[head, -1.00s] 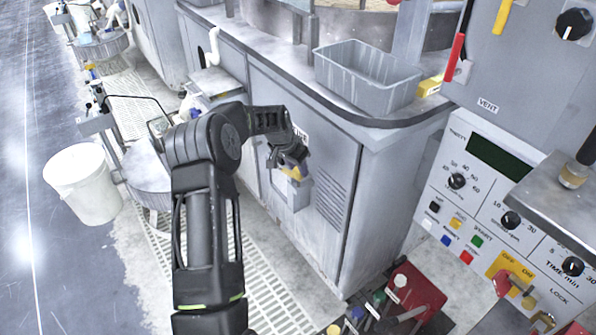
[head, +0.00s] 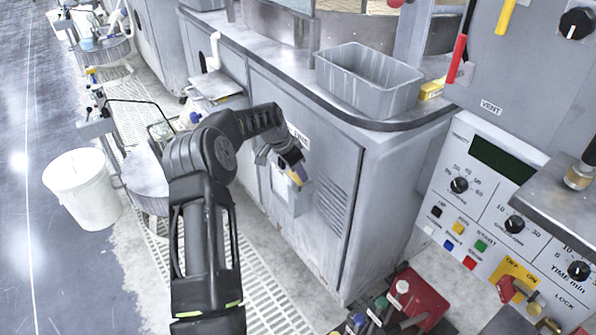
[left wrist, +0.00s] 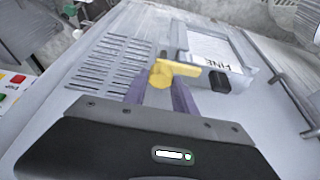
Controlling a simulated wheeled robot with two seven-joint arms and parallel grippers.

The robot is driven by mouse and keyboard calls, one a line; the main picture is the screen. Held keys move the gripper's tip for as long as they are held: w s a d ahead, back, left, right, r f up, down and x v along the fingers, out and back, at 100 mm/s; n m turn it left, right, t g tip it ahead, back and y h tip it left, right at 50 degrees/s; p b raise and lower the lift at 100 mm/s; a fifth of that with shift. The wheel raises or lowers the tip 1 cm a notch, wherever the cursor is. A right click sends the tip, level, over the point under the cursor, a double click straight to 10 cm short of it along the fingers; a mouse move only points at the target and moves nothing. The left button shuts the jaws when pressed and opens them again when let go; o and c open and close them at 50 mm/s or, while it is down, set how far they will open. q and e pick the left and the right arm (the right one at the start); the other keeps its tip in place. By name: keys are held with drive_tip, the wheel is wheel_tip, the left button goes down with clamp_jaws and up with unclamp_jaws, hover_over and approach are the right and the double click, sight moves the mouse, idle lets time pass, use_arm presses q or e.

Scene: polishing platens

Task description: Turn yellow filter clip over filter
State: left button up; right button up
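The yellow filter clip (left wrist: 176,73) sits at the edge of the filter panel in the left wrist view. The filter (left wrist: 212,46) is a pale rectangular panel in a grey frame on the cabinet side, beside a label reading FINE. In the head view the filter's frame (head: 290,203) shows below my left gripper (head: 297,172), and a bit of yellow shows at its fingertips. In the wrist view the purple fingers (left wrist: 165,88) reach to the clip, with a narrow gap between them. Whether they press on it is unclear. A dark knob (left wrist: 219,81) is beside the clip. My right gripper is not in view.
The grey cabinet has a louvred vent (head: 332,205). A grey bin (head: 368,80) and a yellow box (head: 431,90) stand on its top. A control panel (head: 500,215) is at the right. A white bucket (head: 85,188) stands on the floor at the left.

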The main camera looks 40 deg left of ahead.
use_arm(q)
drive_tip(key=o, duration=0.4)
drive_tip(key=shift+o, duration=0.2)
drive_tip(key=d+v, duration=0.1)
drive_tip(key=v, duration=0.6)
drive_tip(key=shift+s+a+r, duration=0.2)
drive_tip(key=shift+a+r, duration=0.2)
drive_tip(key=shift+a, duration=0.1)
